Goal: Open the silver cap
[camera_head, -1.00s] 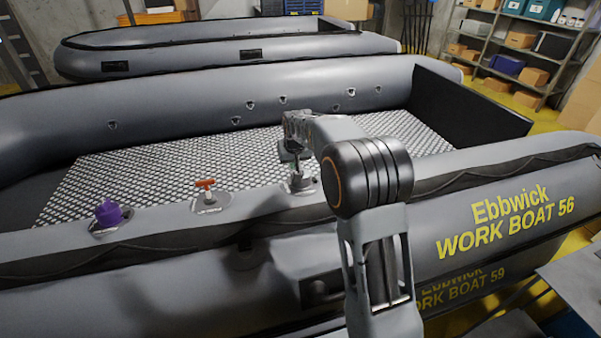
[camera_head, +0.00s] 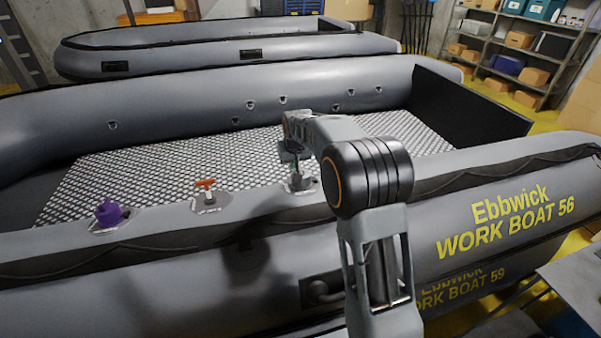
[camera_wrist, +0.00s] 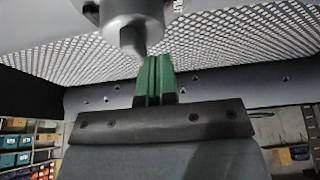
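The silver cap (camera_head: 302,185) sits in a valve patch on the near tube of the middle boat, below my gripper (camera_head: 293,158). In the wrist view the cap (camera_wrist: 130,22) is a grey round body with a narrow projecting handle. My gripper's two green fingers (camera_wrist: 154,68) are together, with only a thin dark line between them. Their tips overlap the handle's end in the picture; I cannot tell whether they touch it. Nothing shows between the fingers. A red T-handle cap (camera_head: 205,186) and a purple cap (camera_head: 109,213) stand to the left on the same tube.
A second grey boat (camera_head: 220,45) lies behind. The near boat's floor (camera_head: 150,170) is bare patterned mesh. Shelves (camera_head: 520,45) with boxes stand at the back right. A grey table edge (camera_head: 570,290) shows at the lower right.

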